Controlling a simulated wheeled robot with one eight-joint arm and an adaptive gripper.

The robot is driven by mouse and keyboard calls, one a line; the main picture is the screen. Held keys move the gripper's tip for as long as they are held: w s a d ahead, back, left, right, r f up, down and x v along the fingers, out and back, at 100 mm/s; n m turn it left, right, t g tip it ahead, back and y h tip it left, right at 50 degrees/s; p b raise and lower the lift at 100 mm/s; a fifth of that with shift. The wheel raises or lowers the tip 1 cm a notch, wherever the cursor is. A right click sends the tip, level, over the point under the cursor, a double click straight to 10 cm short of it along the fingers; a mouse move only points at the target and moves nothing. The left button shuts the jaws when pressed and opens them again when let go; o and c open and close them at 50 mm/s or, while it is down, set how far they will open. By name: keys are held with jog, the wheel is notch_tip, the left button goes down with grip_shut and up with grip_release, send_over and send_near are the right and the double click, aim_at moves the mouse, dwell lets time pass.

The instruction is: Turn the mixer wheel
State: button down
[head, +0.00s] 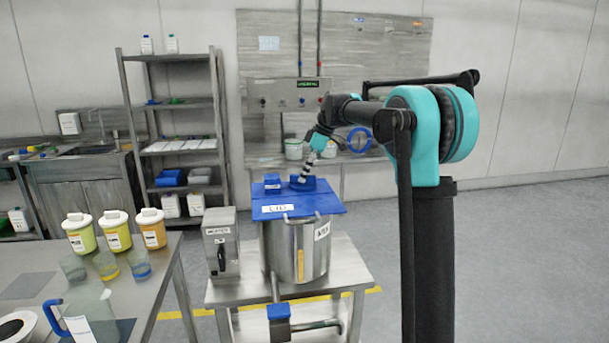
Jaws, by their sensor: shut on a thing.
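The steel pot (288,250) stands on a small steel table under a flat blue lid (325,203) labelled "LID". A small blue part (314,186) stands up from the lid near its back edge. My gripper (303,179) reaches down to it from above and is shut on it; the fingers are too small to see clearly. I cannot tell for sure whether this part is the mixer wheel. A blue ring (360,139) shows farther back, to the right of my wrist.
A grey switch box (220,247) stands left of the pot. A blue-topped valve (279,312) sits below its front. A table (165,270) at left holds lidded tubs (115,231), glasses and a jug (90,311). Shelves (183,145) stand behind. Floor at right is clear.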

jog(key=shift+w+n+g, duration=0.1)
jog(key=shift+n+g, duration=0.5)
jog(key=shift+n, duration=1)
jog(key=c, duration=1.5)
grip_release()
jog(key=v, duration=1.2)
